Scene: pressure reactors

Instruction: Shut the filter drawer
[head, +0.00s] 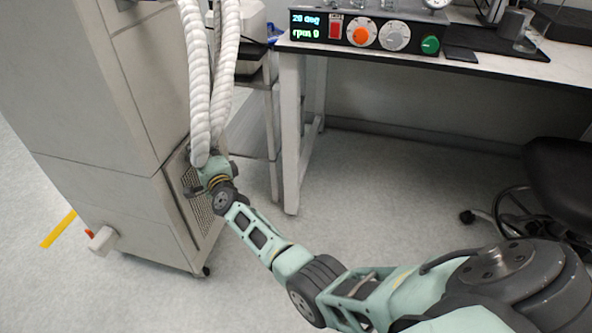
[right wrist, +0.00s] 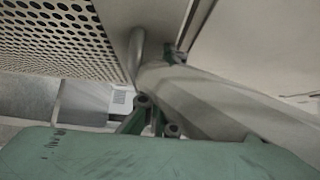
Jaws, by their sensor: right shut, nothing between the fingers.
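The filter drawer front is a perforated grey panel (head: 207,212) low on the side of the tall grey cabinet, below the white hoses. Its perforated face fills the upper left of the right wrist view (right wrist: 65,35). How far it stands open I cannot tell. My right gripper (head: 198,180) is at the panel's upper edge, its fingers partly hidden. In the right wrist view my right gripper (right wrist: 158,116) is shut and empty, close under a curved grey bar (right wrist: 136,55) beside the panel. Contact is unclear. My left gripper is not in view.
The grey cabinet (head: 90,100) stands at the left on casters. Two thick white hoses (head: 208,80) hang just above my right gripper. A white bench (head: 470,35) with a control box (head: 365,32) is behind. A black chair (head: 555,180) stands at the right. The middle floor is clear.

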